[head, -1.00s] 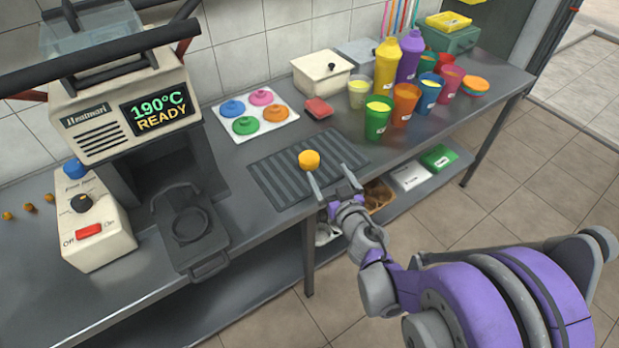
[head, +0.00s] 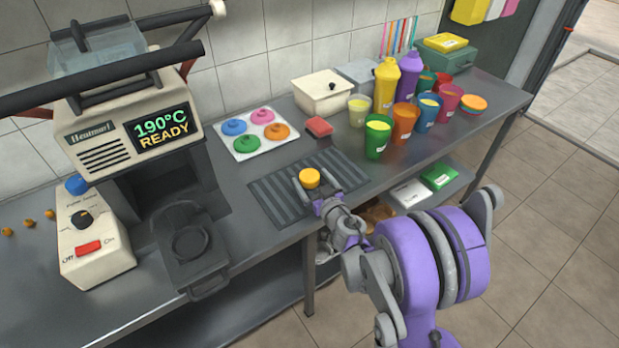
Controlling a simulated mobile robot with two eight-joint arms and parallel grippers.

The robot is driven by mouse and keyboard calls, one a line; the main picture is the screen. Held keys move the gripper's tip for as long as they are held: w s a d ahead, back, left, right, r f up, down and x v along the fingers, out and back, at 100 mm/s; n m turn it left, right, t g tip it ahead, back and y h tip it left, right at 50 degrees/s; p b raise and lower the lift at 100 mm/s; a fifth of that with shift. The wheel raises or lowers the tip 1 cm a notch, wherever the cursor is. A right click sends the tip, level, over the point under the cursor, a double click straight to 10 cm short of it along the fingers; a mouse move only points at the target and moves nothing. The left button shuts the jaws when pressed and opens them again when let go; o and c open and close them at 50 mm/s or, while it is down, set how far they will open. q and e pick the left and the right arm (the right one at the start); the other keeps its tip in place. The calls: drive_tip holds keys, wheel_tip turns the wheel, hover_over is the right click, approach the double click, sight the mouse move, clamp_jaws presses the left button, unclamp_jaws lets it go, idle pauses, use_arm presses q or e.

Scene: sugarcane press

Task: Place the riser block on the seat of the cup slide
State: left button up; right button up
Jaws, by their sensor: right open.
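The riser block, apparently the round yellow-orange block (head: 310,177), sits on the dark ribbed mat (head: 272,196) in the head view. My right gripper (head: 316,183) is open, its fingers on the left and right sides of the block. I cannot tell whether the fingers touch it. The cup slide (head: 205,272) is a dark tray with a handle, pulled out at the front of the press. Its round seat (head: 190,243) shows no cup or block on it. My left gripper is not in view.
The press (head: 100,150) reads "190°C READY" and stands left of the mat. A white tray of coloured lids (head: 245,147) and a red block (head: 319,126) lie behind the mat. Coloured cups (head: 378,135) stand to the right. Bare counter separates the slide and mat.

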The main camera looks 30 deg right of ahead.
sight(312, 179)
drive_tip(key=shift+w, duration=0.25)
drive_tip(key=c, duration=1.5)
drive_tip(key=shift+o, duration=0.2)
wheel_tip(312, 179, up, 18)
drive_tip(key=p, duration=0.2)
